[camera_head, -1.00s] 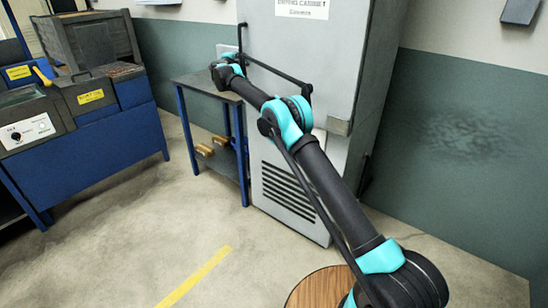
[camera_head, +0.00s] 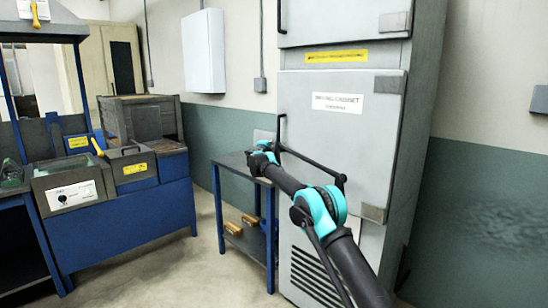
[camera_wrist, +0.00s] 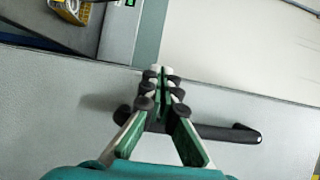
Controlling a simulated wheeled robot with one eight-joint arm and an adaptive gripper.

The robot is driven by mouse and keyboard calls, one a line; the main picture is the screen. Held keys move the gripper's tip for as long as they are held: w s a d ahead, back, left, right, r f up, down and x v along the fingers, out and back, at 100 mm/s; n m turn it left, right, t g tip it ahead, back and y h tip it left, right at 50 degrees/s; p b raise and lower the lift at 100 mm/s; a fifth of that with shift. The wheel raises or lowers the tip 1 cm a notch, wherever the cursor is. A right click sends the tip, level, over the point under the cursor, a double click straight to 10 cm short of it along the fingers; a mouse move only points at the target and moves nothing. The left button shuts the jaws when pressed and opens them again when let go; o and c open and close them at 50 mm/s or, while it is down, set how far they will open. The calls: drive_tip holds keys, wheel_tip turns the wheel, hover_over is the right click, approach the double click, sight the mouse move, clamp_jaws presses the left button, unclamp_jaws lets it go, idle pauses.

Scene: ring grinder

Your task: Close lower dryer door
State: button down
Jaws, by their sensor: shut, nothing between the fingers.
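The lower dryer door (camera_head: 335,140) is a grey panel with a "drying cabinet" label. In the head view it looks flush with the cabinet, but a small gap cannot be ruled out. Its black bar handle (camera_head: 281,128) is on the left edge; it also shows in the wrist view (camera_wrist: 225,133), lying behind my fingers. My gripper (camera_head: 262,150) is at the door's left edge, by the lower end of the handle. In the wrist view my gripper (camera_wrist: 160,80) is shut and empty, with its fingertips near the door's edge. Whether it touches the door cannot be told.
A dark side table (camera_head: 235,165) with blue legs stands left of the cabinet, close under my gripper. A blue workbench (camera_head: 125,220) is further left. The upper door (camera_head: 340,18) is above the lower one.

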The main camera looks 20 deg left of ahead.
drive_tip(key=s+a, duration=0.6)
drive_tip(key=s, duration=0.4)
drive_tip(key=s+d+r+n+y, duration=0.2)
drive_tip(key=d+r+n+y, duration=0.25)
drive_tip(key=d, duration=0.35)
drive_tip(key=s+d+r+n+y, duration=0.1)
drive_tip(key=d+r+n+y, duration=0.2)
drive_tip(key=d+n, duration=0.4)
drive_tip(key=s+d+f+n+g+h, duration=0.2)
drive_tip(key=s+d+f+g, duration=0.2)
drive_tip(key=s+d+f, duration=0.8)
drive_tip(key=s+d+f+n+g+h, duration=0.2)
drive_tip(key=s+d+f+g, duration=0.3)
drive_tip(key=s+d+f, duration=0.7)
drive_tip(key=s+d+f+n+g+h, duration=0.2)
drive_tip(key=s+d+f, duration=1)
drive_tip(key=s+d, duration=0.8)
drive_tip(key=s+g+h, duration=0.1)
drive_tip(key=s+g, duration=0.1)
drive_tip(key=s, duration=0.9)
drive_tip(key=shift+s+d+f+n+g, duration=0.3)
drive_tip(key=shift+s+n+g, duration=0.05)
drive_tip(key=shift+g, duration=0.05)
